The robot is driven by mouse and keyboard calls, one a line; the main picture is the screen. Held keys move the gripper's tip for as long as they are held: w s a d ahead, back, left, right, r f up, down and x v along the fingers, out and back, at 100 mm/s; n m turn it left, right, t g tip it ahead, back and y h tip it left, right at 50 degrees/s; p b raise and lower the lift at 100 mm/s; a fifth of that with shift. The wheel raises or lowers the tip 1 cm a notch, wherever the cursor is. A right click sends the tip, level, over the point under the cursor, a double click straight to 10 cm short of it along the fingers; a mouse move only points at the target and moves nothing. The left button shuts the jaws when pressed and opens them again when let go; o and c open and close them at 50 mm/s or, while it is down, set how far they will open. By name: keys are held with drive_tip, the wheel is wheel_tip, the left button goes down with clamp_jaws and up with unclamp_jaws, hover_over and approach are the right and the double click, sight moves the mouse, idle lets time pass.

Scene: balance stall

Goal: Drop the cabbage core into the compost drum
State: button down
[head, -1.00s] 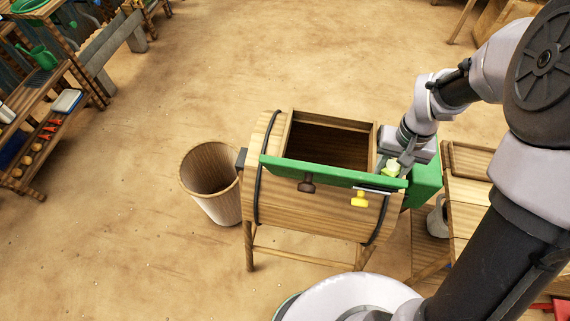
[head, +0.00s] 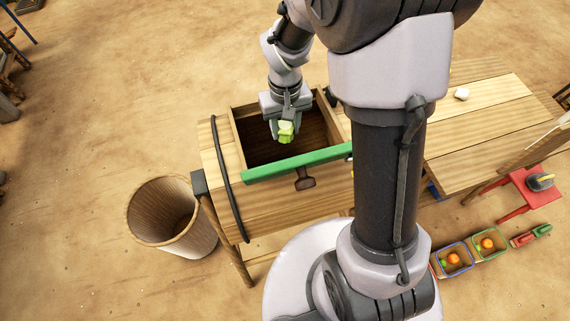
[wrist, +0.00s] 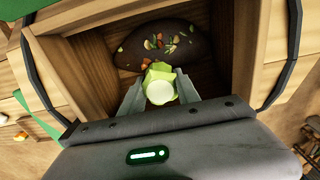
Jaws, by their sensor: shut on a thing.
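The cabbage core (head: 286,131) is a small pale green piece with a whitish cut end. My gripper (head: 285,128) is shut on it and holds it over the open hatch of the compost drum (head: 225,167). The drum is a wooden barrel on legs with a dark band and a square opening. In the wrist view the core (wrist: 161,84) sits between the two fingers. Below it, inside the drum, lies a dark heap of compost (wrist: 165,45) with coloured scraps. My arm hides the drum's right end.
A green bar (head: 295,164) runs along the hatch's front edge, with a brown knob (head: 304,180) below it. A wooden bin (head: 150,232) stands left of the drum. A wooden table (head: 470,125) stands to the right, with small crates (head: 453,271) and a red stool (head: 518,200) nearby.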

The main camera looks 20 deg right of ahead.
idle(0.5)
drive_tip(key=r+p, duration=0.3)
drive_tip(key=d+r+p, duration=0.1)
drive_tip(key=r+p, duration=0.2)
drive_tip(key=d+r+p, duration=0.1)
drive_tip(key=r+p, duration=0.2)
drive_tip(key=shift+w+r, duration=0.1)
drive_tip(key=shift+w, duration=0.05)
wheel_tip(320, 180, down, 6)
drive_tip(key=b, duration=0.5)
drive_tip(key=shift+f, duration=0.4)
drive_tip(key=shift+r, duration=0.1)
drive_tip(key=c, duration=0.8)
unclamp_jaws()
drive_tip(key=shift+r, duration=0.1)
wheel_tip(320, 180, up, 17)
drive_tip(key=p, duration=0.5)
drive_tip(key=shift+r+p, duration=0.15)
drive_tip(key=shift+p, duration=0.15)
